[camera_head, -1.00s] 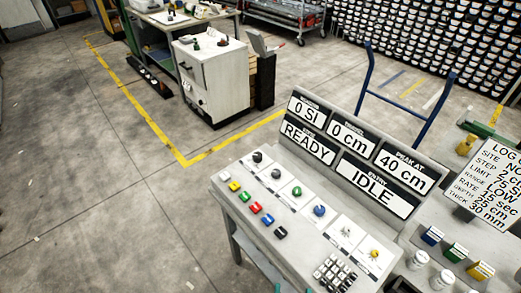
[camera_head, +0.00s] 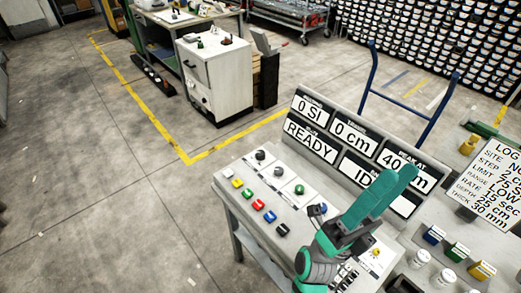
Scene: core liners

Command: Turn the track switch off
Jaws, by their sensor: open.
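The control console (camera_head: 228,192) stands in front of me with a sloped face of knobs and buttons. I cannot read which control is the track switch. A small silver toggle seen earlier between the blue knob and the yellow knob (camera_head: 376,252) is now hidden behind my arm. The black knob (camera_head: 260,155) and green knob (camera_head: 300,189) are in plain view.
The displays (camera_head: 310,140) read 0 SI, 0 cm and READY; others are partly covered. A row of coloured buttons (camera_head: 257,204) runs along the front. A log sign (camera_head: 490,185) and coloured blocks (camera_head: 456,252) are at right.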

